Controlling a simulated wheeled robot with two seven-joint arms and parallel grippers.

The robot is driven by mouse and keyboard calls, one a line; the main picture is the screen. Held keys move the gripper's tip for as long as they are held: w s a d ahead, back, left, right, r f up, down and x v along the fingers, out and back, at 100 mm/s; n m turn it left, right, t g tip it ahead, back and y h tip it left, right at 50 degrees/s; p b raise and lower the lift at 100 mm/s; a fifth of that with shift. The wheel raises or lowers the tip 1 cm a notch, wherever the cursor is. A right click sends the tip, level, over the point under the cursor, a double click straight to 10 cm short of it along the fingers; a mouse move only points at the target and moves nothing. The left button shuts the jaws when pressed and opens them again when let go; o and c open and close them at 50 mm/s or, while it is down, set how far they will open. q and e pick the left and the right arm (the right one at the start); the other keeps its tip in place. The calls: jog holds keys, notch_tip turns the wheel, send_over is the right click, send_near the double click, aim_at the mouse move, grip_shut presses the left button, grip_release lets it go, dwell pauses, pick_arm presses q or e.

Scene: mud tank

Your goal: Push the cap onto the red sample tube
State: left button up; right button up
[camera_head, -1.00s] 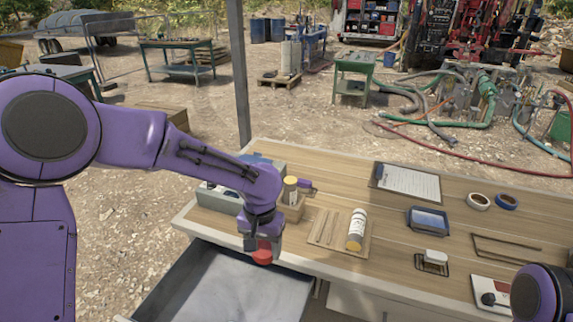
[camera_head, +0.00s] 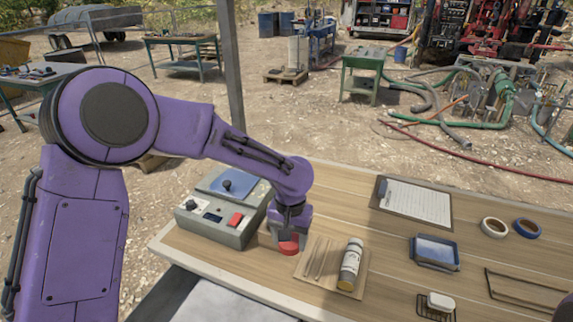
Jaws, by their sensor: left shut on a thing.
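My left gripper (camera_head: 287,239) points down over the left part of the wooden table (camera_head: 400,290), just left of a small wooden board. It is shut on a round red piece, which looks like the cap (camera_head: 288,248). The cap is low near the tabletop; I cannot tell whether it touches anything below. The red sample tube cannot be made out; the gripper and forearm hide the spot behind them. My right gripper is out of view.
A grey device (camera_head: 225,210) with a red button stands left of the gripper. A blue tray (camera_head: 435,253), clipboard (camera_head: 415,202) and tape rolls (camera_head: 495,228) are farther right. An open drawer (camera_head: 215,305) is below.

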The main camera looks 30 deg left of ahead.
pick_arm(q)
jog(key=w+a+r+n+p, duration=0.8)
jog(key=a+r+n, duration=0.15)
jog(key=n, duration=0.25)
jog(key=w+f, duration=0.2)
jog(key=f, duration=0.1)
jog(key=shift+w+d+f, duration=0.1)
jog(key=shift+w+d, duration=0.1)
jog(key=shift+w, duration=0.1)
jog(key=shift+f, duration=0.4)
jog(key=shift+s+f, duration=0.55)
jog(key=shift+f, duration=0.05)
jog(key=shift+w+f, duration=0.3)
jog(key=shift+f, duration=0.05)
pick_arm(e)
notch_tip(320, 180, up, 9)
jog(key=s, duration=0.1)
pick_arm(q)
jog(key=shift+s+r, duration=0.15)
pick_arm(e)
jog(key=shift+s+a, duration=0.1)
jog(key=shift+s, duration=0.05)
pick_arm(q)
jog(key=shift+f, duration=0.3)
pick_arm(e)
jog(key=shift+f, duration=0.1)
